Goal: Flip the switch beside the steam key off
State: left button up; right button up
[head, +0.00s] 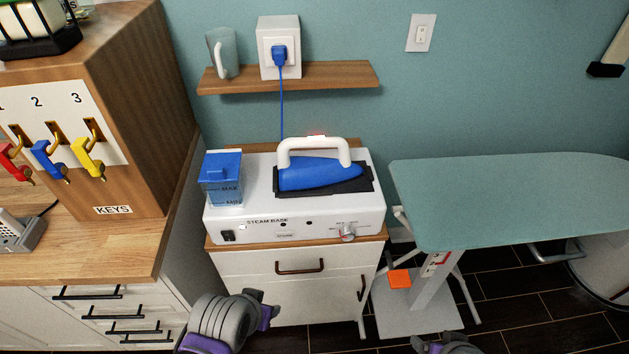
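The white steam base (300,205) stands on a small cabinet, with a row of controls on its front. A small plate labelled STEAM (285,236) is at the front's middle, and a round knob (347,232) is at the right. The rocker's position is too small to tell. My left gripper (264,311) is low in front of the cabinet, below and apart from the switch. My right gripper (445,344) shows only partly at the bottom edge. Neither visibly holds anything.
A blue iron (320,174) rests on the base's top, right of a blue water tank (222,180). A wooden counter with a key box (112,180) stands left. An ironing board (520,195) stands right. A blue cord rises to a wall socket (279,48).

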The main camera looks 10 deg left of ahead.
aim_at(227, 235)
jog(key=u, duration=1.3)
